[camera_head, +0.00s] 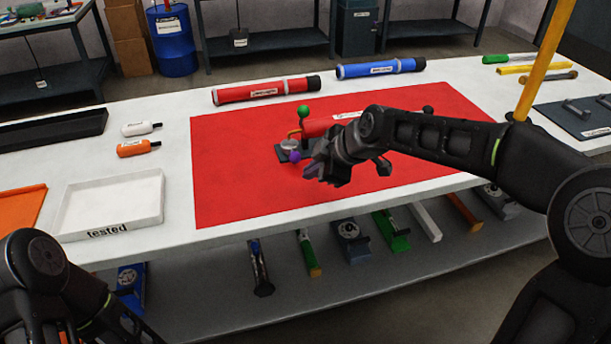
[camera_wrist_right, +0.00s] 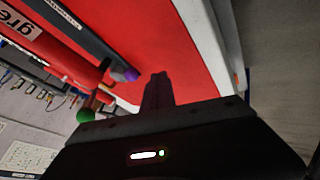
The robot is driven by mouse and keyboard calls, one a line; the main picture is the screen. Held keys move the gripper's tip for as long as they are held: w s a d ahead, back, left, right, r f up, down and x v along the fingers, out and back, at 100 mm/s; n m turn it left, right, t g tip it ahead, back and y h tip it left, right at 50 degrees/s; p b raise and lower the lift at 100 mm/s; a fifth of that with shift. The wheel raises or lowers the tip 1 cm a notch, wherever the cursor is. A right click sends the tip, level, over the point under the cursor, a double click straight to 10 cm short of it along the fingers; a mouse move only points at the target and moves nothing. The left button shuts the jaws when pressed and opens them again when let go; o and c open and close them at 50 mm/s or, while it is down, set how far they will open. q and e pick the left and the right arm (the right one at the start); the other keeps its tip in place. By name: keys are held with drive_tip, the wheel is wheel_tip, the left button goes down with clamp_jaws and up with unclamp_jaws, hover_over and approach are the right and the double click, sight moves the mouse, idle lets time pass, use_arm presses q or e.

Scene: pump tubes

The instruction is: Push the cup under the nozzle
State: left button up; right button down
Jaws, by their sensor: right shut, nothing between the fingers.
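A small pale, round cup-like piece (camera_head: 289,144) sits on a dark base on the red mat, just left of my right gripper (camera_head: 314,172). Behind it stand a green ball (camera_head: 304,112) and a curved orange part (camera_head: 294,133); I cannot tell which part is the nozzle. A purple knob (camera_head: 295,156) is at the front of the base. My right gripper is shut and empty, low over the mat beside the knob. In the right wrist view its fingers (camera_wrist_right: 157,90) are together, and the purple knob (camera_wrist_right: 125,74) and green ball (camera_wrist_right: 85,115) are to their left. My left gripper is out of frame.
Red (camera_head: 265,90) and blue (camera_head: 380,68) tubes lie along the back. A white "tested" tray (camera_head: 112,229) is at left. The red mat (camera_head: 235,190) is clear left of the base.

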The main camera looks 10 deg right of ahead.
drive_tip(key=v, duration=0.5)
drive_tip(key=shift+s+r, duration=0.1)
idle(0.3)
